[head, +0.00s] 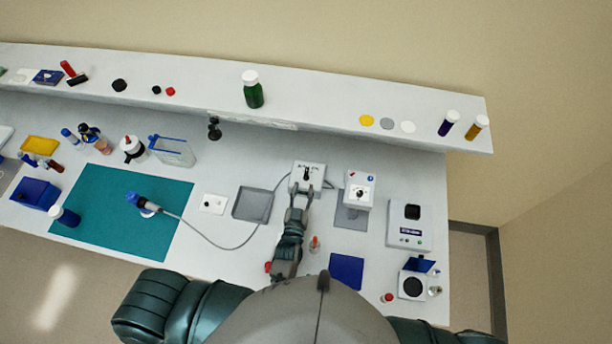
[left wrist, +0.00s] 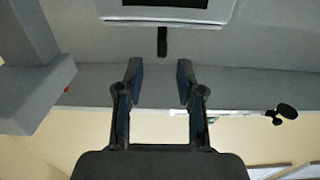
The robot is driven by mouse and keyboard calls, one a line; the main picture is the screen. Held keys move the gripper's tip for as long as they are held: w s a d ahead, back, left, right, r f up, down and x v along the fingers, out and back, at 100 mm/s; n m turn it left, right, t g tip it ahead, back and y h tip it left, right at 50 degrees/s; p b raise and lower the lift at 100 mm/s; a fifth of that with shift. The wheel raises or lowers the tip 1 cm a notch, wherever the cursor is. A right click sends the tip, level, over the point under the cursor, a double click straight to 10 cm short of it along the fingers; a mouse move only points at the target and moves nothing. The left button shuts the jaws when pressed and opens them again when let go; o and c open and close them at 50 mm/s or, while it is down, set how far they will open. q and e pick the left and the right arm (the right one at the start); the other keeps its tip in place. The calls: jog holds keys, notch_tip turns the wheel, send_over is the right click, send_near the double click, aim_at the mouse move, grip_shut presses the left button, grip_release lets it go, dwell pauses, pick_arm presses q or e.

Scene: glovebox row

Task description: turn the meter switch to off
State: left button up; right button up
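The meter (head: 309,167) is a small white box at the back of the bench, below the shelf, with a dark switch (head: 306,174) on its face. In the left wrist view the black switch (left wrist: 162,41) sticks out below a dark framed panel (left wrist: 168,10). My left gripper (head: 301,190) is at the near side of the meter. In the left wrist view my left gripper (left wrist: 159,72) is open, with nothing between its fingers. The switch appears just past the fingertips, roughly centred between them. I cannot read its position marks. My right gripper is not in view.
A white device (head: 360,190) stands close to the right of the meter. A grey tray (head: 252,204) and a cable (head: 235,246) lie to its left. A small orange-tipped bottle (head: 314,244) stands beside my left forearm. The shelf (head: 315,110) overhangs behind.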

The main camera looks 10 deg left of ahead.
pick_arm(q)
jog(key=shift+s, duration=1.75)
